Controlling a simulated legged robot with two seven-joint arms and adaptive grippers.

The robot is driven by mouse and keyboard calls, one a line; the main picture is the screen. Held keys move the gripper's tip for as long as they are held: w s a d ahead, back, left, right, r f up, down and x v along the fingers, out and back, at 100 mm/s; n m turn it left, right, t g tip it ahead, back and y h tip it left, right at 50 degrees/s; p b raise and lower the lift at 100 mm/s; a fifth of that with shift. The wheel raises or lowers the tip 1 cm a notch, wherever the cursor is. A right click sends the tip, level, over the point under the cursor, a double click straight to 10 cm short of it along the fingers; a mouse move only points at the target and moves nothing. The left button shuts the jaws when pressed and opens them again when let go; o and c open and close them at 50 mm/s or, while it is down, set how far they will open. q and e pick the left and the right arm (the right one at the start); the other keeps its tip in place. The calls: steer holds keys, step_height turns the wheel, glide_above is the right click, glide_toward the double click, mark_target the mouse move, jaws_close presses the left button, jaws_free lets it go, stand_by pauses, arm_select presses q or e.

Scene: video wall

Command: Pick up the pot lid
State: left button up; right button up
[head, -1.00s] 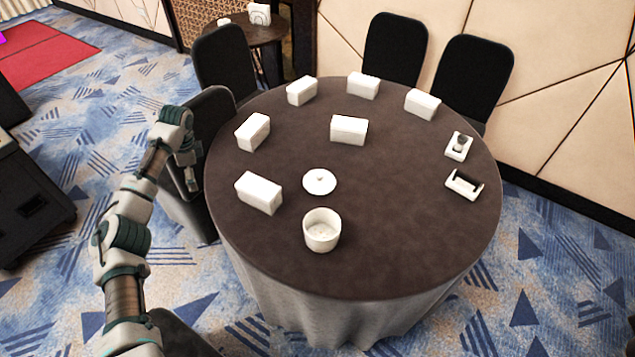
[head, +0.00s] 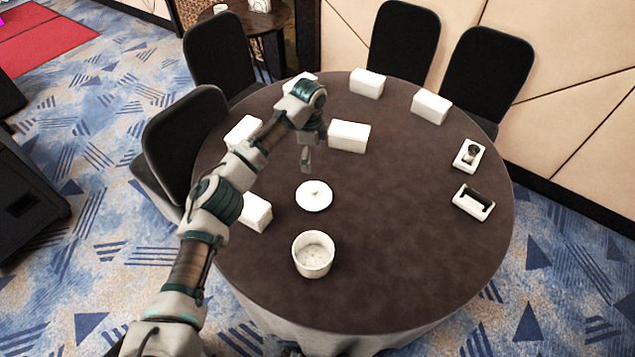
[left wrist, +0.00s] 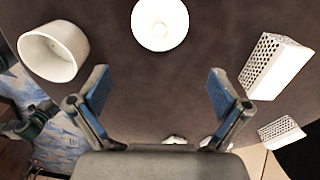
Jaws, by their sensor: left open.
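The pot lid (head: 314,196) is a white round disc with a small knob, lying flat on the dark table. It also shows at the top of the left wrist view (left wrist: 160,24). The white open pot (head: 313,255) stands apart from the lid, nearer to me; it is at the upper left in the left wrist view (left wrist: 54,51). My left gripper (head: 306,168) points down just beyond the lid in the head view. In the left wrist view its two blue-padded fingers (left wrist: 160,92) are wide apart with nothing between them. My right gripper is in neither view.
The round table (head: 400,240) carries several white boxes, one (head: 349,136) behind my gripper and one (head: 254,212) partly behind my arm. Two small white holders (head: 468,155) (head: 473,202) stand at the right. Black chairs (head: 404,45) surround the far side. The table's right front is clear.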

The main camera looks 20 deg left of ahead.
arm_select(q)
steer(key=d+f, duration=0.1)
steer(key=f, duration=0.1)
steer(key=b, duration=0.2)
glide_above(314, 189)
step_height(314, 189, down, 5)
steer(key=shift+d+f, duration=0.15)
steer(key=shift+f, duration=0.05)
steer(key=f, duration=0.4)
steer(key=shift+w+a+f, duration=0.2)
steer(key=shift+a+f, duration=0.15)
steer(key=shift+a, duration=0.05)
steer(key=f, duration=0.1)
steer(key=f+b, duration=0.1)
steer(key=f, duration=0.2)
steer(key=shift+s+d+f, duration=0.2)
steer(key=shift+d+f, duration=0.05)
steer(key=shift+d, duration=0.05)
steer(key=shift+f, duration=0.35)
steer(key=shift+r, duration=0.1)
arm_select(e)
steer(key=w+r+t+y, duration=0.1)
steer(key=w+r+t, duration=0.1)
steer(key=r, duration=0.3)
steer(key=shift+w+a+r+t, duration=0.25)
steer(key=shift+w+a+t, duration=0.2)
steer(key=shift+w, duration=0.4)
